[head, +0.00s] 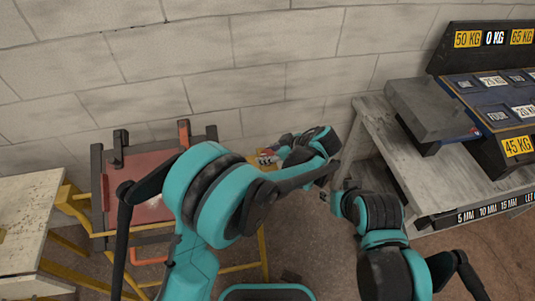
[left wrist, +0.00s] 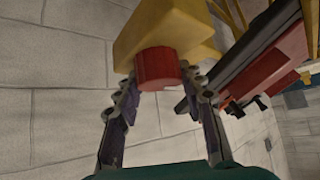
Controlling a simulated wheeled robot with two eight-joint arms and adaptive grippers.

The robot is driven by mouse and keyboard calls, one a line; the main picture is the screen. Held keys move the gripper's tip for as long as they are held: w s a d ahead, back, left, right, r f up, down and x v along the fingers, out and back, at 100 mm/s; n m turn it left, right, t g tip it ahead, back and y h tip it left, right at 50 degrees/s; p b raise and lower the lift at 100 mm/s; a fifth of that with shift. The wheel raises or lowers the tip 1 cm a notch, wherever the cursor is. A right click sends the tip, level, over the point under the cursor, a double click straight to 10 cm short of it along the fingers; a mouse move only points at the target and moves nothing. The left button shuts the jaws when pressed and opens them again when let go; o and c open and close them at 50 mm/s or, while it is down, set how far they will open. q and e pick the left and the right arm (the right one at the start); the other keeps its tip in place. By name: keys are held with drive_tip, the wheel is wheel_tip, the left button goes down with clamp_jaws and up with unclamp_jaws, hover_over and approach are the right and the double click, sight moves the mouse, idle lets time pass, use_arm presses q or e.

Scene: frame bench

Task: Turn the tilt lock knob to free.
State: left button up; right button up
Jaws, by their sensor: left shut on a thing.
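The tilt lock knob is a short red cylinder (left wrist: 157,68) on the face of a yellow block (left wrist: 165,27) in the left wrist view. My left gripper (left wrist: 162,88) has one finger on each side of the knob and is shut on it. The knob's markings and its turned position cannot be read. In the head view my left gripper (head: 268,157) is small, at the right side of the yellow frame, and the knob is mostly hidden there. My right arm is folded at lower centre right; its gripper (head: 328,196) shows only as a small dark part, too unclear to judge.
A red panel with dark rails (head: 140,178) sits on the yellow frame (head: 75,205); it also shows in the left wrist view (left wrist: 265,76). A pale table (head: 25,215) stands left. A grey bench (head: 400,155) with weight signs stands right. A block wall is behind.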

use_arm(q)
drive_tip(key=shift+f, duration=0.1)
drive_tip(key=o, duration=1.2)
wheel_tip(320, 180, up, 10)
drive_tip(key=shift+r, duration=0.1)
